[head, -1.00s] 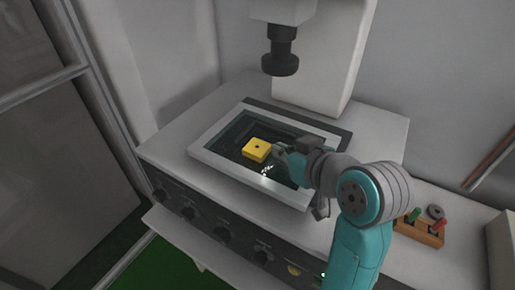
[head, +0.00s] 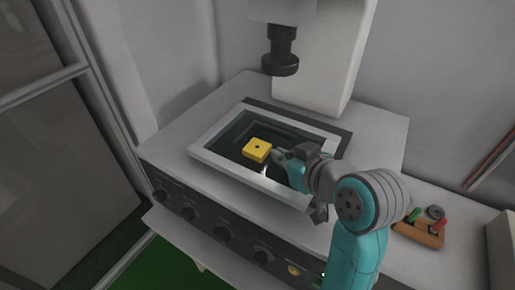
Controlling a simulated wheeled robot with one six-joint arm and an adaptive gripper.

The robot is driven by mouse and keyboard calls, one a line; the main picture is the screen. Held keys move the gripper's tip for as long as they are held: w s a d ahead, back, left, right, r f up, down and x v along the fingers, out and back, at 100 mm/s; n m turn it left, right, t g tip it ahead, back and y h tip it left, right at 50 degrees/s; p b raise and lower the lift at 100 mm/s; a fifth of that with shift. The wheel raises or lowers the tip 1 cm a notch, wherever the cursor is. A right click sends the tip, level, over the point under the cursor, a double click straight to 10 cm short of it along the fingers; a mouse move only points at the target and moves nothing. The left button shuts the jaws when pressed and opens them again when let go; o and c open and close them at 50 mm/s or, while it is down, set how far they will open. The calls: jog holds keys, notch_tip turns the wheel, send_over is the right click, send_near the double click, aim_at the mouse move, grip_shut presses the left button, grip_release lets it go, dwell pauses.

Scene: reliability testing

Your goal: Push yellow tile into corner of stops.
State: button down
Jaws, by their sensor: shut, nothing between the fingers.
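The yellow tile (head: 257,150), a square block with a dark hole in its middle, lies on the dark glass stage inside a light frame (head: 207,158). Dark raised strips that look like the stops (head: 282,131) run along the far side of the glass, behind the tile. A gap seems to lie between the tile and the far strip. My gripper (head: 277,155) is shut and empty, low over the glass just right of the tile. I cannot tell whether its tip touches the tile.
A dark lens column (head: 281,62) hangs above the back of the stage. A wooden block with red and green pieces (head: 419,232) sits at the right. Knobs (head: 223,234) line the machine's front. Glass left of the tile is clear.

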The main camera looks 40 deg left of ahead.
jog(key=shift+s+a, duration=0.1)
jog(key=shift+a, duration=0.05)
jog(key=shift+a, duration=0.35)
dwell(0.3)
jog(key=shift+w+d+r, duration=0.1)
jog(key=shift+d+r, duration=0.2)
jog(key=shift+r, duration=0.35)
jog(key=shift+w+d+r, duration=0.1)
jog(key=shift+d+r, duration=0.2)
jog(key=shift+r, duration=0.4)
jog(key=shift+d+r, duration=0.3)
jog(key=shift+r, duration=0.35)
jog(key=shift+w, duration=0.1)
